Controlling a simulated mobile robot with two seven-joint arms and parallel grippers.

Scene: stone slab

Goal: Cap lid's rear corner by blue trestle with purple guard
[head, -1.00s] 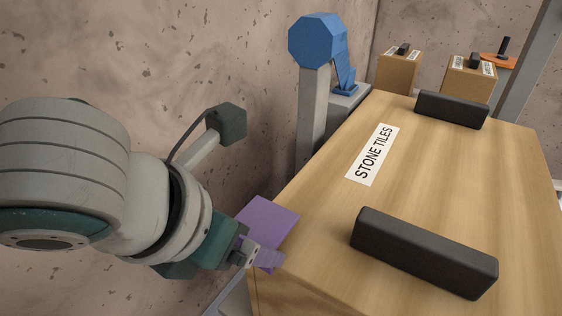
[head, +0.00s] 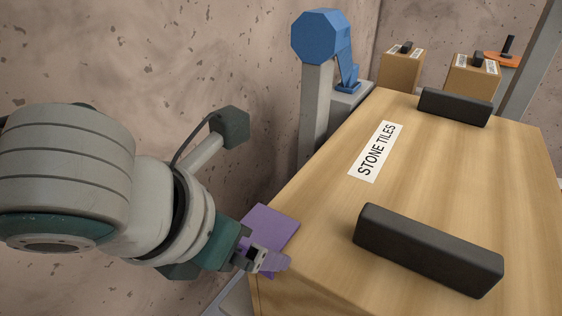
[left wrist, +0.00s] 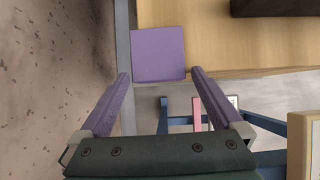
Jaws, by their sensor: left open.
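The purple guard (head: 268,224) sits over a corner of the wooden lid (head: 330,225), on its left side in the head view. In the left wrist view the guard (left wrist: 158,54) looks square and flat and covers the lid's corner. My left gripper (head: 280,263) is beside it, with purple fingers. In the left wrist view the gripper (left wrist: 160,74) is open, a finger on each side of the guard's near edge with gaps between. A blue trestle (left wrist: 180,120) shows below the lid in that view. My right gripper is not in view.
Two black bars (head: 428,250) (head: 454,106) and a "STONE TILES" label (head: 375,152) are on the lid. A blue device on a grey post (head: 314,110) stands behind its left edge. Boxes (head: 402,70) stand farther back. A stone wall (head: 210,60) is close on the left.

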